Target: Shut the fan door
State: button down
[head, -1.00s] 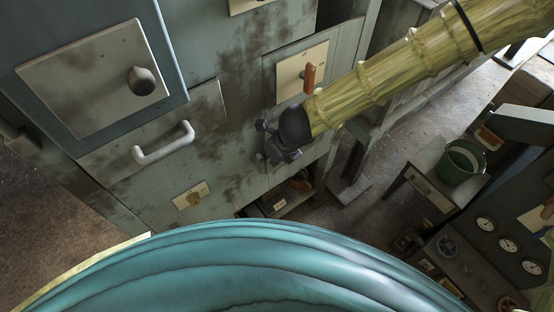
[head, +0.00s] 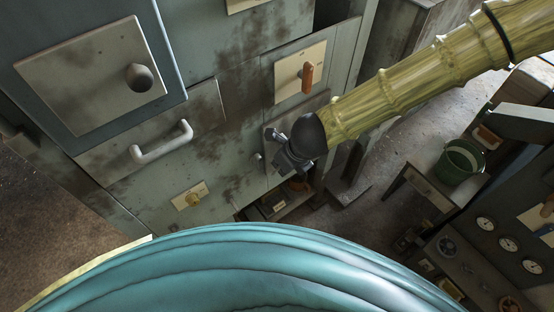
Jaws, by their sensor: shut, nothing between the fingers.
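A grey-green cabinet (head: 225,120) fills the left and middle of the head view, with several doors and panels. None carries a label I can read, so I cannot tell which is the fan door. One door has a dark round knob (head: 139,77) on a pale plate. Another panel has an orange handle (head: 307,77) on a cream plate. My gripper (head: 287,163) is shut and empty, in front of the panel below the orange handle. It hides part of that panel. I cannot tell whether it touches it. A small knob (head: 257,157) shows just left of the gripper.
An open recess (head: 275,205) with small items lies below my gripper. A green bucket (head: 460,160) stands on a small table at right. A gauge panel (head: 508,243) is at lower right.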

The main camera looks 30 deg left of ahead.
jog(key=v, duration=0.9)
jog(key=shift+a, duration=0.2)
jog(key=s+d+f+n+h, duration=0.25)
jog(key=d+f+n, duration=0.75)
jog(key=d+f, duration=1.05)
jog(key=s+d+f+n+h, duration=0.1)
jog(key=s+d+f+n, duration=0.4)
jog(key=d, duration=0.4)
jog(key=s+d+f+n+g, duration=0.1)
jog(key=s+d+f+n, duration=0.4)
jog(key=d, duration=0.5)
jog(key=shift+s+n+g+h, duration=0.35)
jog(key=shift+s+n, duration=0.45)
jog(key=shift+s, duration=0.35)
